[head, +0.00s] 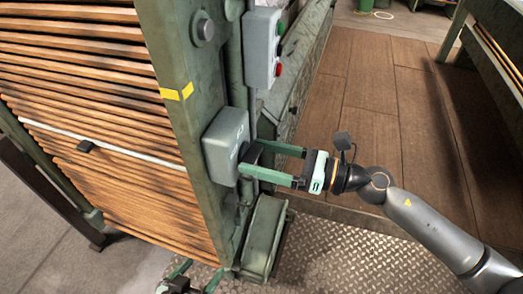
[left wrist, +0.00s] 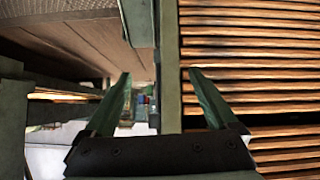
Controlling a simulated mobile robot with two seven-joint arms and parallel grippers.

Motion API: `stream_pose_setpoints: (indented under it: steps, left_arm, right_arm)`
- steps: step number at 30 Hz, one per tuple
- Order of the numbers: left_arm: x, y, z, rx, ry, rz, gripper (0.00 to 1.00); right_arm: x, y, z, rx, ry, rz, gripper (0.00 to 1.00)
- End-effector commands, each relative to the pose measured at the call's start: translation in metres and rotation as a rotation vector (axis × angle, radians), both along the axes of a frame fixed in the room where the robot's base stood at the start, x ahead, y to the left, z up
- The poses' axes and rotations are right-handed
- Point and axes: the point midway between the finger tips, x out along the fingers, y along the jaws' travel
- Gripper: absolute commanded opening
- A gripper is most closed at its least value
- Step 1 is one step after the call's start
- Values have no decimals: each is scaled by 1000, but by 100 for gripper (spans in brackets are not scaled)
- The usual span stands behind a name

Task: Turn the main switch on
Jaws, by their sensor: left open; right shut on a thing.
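The main switch is a grey box (head: 226,140) on the green post of the machine, with a dark handle (head: 254,152) on its right-hand side. My right gripper (head: 251,157) reaches in from the right, its two green fingers on either side of the handle, shut on it. The fingertips partly hide the handle, so its exact angle is hard to tell. My left gripper (head: 200,272) is low at the bottom edge of the head view, mostly cut off. In the left wrist view (left wrist: 160,75) its fingers are spread, with nothing between them.
A grey button box (head: 263,48) with green and red buttons (head: 279,70) is above the switch. Stacked wooden slats (head: 100,120) fill the green frame at left. A green foot (head: 264,238) stands below, on chequered metal flooring (head: 350,255). Brown floor (head: 360,100) lies open behind.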

Motion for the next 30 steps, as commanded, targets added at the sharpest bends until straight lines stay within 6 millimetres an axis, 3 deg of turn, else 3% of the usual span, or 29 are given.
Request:
stream_pose_setpoints:
  steps: [1,30]
  left_arm:
    - [-15,-2,-11,-3,78,2,92]
    - [-4,-9,61,-16,48,0,92]
  right_arm:
    - [0,0,3,12,39,-1,32]
    - [0,0,4,293,908,-2,32]
